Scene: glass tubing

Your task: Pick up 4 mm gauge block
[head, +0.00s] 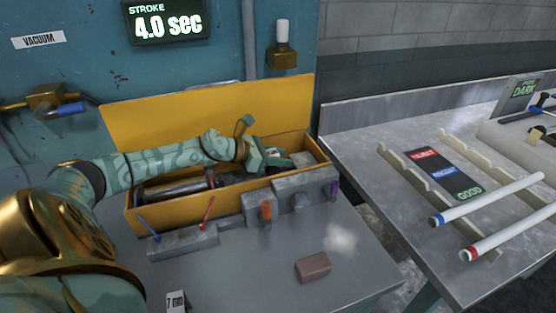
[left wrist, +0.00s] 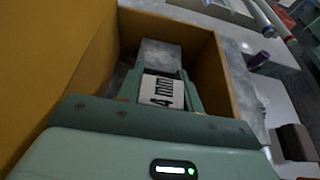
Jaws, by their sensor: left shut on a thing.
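The 4 mm gauge block (left wrist: 163,92), with a white face lettered "4 mm", sits between the jaws of my left gripper (left wrist: 165,85) in the left wrist view. The jaws are shut on it. A plain grey metal part (left wrist: 160,55) shows just beyond the label; I cannot tell whether it belongs to the same block. In the head view my left gripper (head: 280,160) is inside the right end of the yellow box (head: 130,215), and the block is largely hidden there. My right gripper is not in view.
A grey block labelled 7 mm (head: 176,300) and a brown block (head: 313,267) are on the grey bench. Grey holders (head: 185,243) with coloured tools stand along the box's front. To the right, a metal table carries white tubes (head: 487,200) and notched rails (head: 430,175).

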